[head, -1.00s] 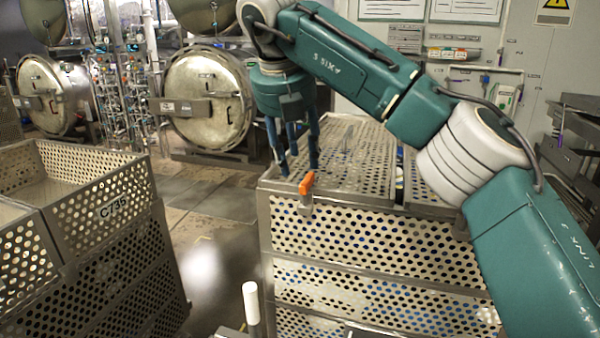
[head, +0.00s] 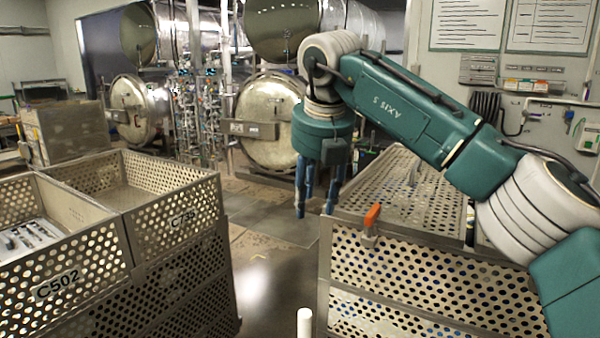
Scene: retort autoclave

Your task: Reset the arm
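My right arm comes in from the right in the head view, with its wrist bent down. My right gripper (head: 318,190) hangs from it, fingers pointing down, beside the front left corner of the perforated metal crate stack (head: 430,262). Its blue fingers are apart with nothing visible between them. An orange-handled latch (head: 372,216) sits on the crate's top front edge, just right of and below the fingers. My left gripper does not show.
Perforated crates marked C735 (head: 180,212) and C502 (head: 75,275) stand at the left; the latter holds pale items. A round autoclave door (head: 268,125) and a smaller one (head: 135,108) are behind. Open floor (head: 270,265) lies between the stacks. A white post (head: 304,323) rises at the bottom.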

